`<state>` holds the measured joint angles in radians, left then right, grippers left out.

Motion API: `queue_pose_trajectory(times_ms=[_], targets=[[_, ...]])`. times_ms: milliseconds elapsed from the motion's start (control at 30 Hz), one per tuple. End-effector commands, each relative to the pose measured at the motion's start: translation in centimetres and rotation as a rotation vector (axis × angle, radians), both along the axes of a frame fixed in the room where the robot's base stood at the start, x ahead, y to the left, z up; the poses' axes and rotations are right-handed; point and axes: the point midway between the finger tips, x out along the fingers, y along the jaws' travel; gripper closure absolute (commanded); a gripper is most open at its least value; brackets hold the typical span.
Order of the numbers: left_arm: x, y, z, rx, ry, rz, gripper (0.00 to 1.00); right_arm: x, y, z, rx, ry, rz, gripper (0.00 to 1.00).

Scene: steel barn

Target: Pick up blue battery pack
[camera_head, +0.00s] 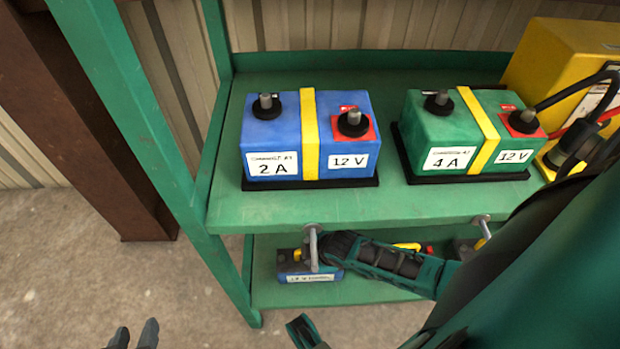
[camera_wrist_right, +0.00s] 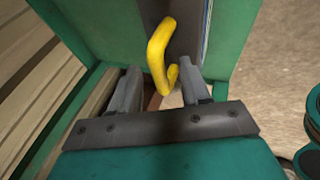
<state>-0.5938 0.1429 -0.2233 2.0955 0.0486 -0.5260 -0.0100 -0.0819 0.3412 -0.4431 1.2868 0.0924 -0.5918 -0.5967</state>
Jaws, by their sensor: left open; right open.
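A blue battery pack (camera_head: 275,140) with a yellow strap stands upright on the upper green shelf, its labels reading 2 A and 12 V. A smaller blue block (camera_head: 310,278) with a white label lies on the lower shelf, partly hidden by a hook. My left gripper (camera_head: 134,338) is open and empty at the bottom left, low and apart from both; only its fingertips show. My right gripper (camera_wrist_right: 160,90) is open in the right wrist view. A bent yellow handle (camera_wrist_right: 160,50) shows between and beyond its fingers; I cannot tell whether they touch it. No blue pack shows there.
A green battery (camera_head: 445,135) labelled 4 A stands right of the blue one on the upper shelf (camera_head: 350,203). A yellow box (camera_head: 570,60) with cables is at the far right. Metal hooks hang from the shelf's front edge. A green post and brown beam (camera_head: 100,120) stand left.

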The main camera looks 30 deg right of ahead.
Motion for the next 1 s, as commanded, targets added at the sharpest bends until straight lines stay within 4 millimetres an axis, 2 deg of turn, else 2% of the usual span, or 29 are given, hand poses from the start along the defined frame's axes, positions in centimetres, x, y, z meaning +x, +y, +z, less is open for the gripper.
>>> queue_pose_trajectory(times_ms=[33, 100, 367, 833, 1000], targets=[[0.2, -0.2, -0.1, -0.007, -0.005, -0.001, 0.57, 0.3, 0.1, -0.8, 0.001, 0.000, 0.000, 0.53], [0.4, -0.4, 0.2, -0.010, -0.011, -0.003, 0.57, 0.5, 0.1, -1.1, 0.001, 0.000, 0.001, 0.53], [0.8, -0.5, 1.0, -0.013, -0.028, -0.005, 0.57, 0.5, 0.1, -1.0, 0.002, 0.000, 0.001, 0.54], [0.7, -0.3, 0.5, -0.004, -0.020, -0.005, 0.57, 0.5, 0.1, -1.0, 0.002, 0.000, 0.000, 0.99], [0.7, -0.2, 0.4, -0.002, -0.018, -0.004, 0.57, 0.5, 0.1, -1.0, 0.002, 0.000, 0.000, 1.00]])
